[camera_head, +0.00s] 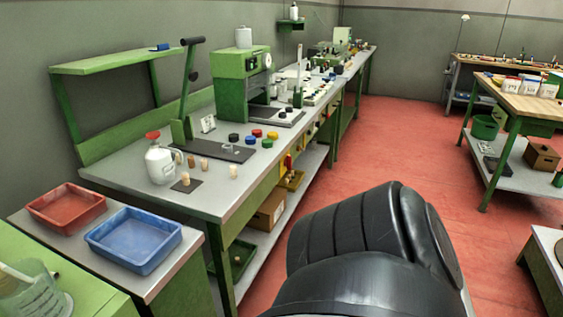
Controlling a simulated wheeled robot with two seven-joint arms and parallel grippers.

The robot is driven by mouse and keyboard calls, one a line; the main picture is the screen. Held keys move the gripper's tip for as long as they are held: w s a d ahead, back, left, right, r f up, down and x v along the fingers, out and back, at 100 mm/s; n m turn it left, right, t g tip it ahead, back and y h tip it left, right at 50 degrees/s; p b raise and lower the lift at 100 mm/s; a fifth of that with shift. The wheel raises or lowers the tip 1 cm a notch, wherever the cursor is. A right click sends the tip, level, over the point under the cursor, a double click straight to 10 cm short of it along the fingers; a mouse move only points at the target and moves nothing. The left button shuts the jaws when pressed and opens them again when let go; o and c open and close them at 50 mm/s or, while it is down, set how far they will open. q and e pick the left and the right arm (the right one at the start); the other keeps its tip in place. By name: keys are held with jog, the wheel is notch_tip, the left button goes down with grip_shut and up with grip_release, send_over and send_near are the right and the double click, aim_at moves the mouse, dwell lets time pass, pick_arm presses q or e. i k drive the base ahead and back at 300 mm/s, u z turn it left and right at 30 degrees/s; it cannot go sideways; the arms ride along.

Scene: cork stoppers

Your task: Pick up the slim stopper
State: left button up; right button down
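Several small cork stoppers stand on the grey workbench (125,178) at the left. One light stopper (185,179) stands on a small dark mat (188,187). Two brownish stoppers (191,161) and a paler one (204,165) stand behind it, and another pale stopper (233,171) is nearer the bench's front edge. They are too small in this view to tell surely which is the slim one. Neither of my grippers is in view.
A white bottle with a red cap (160,160) stands close left of the stoppers. Behind them are a green lever press (181,130) and colored caps (255,133). Red (66,207) and blue (133,239) trays sit at lower left. A large black shape blocks the lower middle.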

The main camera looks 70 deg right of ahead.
aim_at(185, 175)
jog(key=z, duration=2.35)
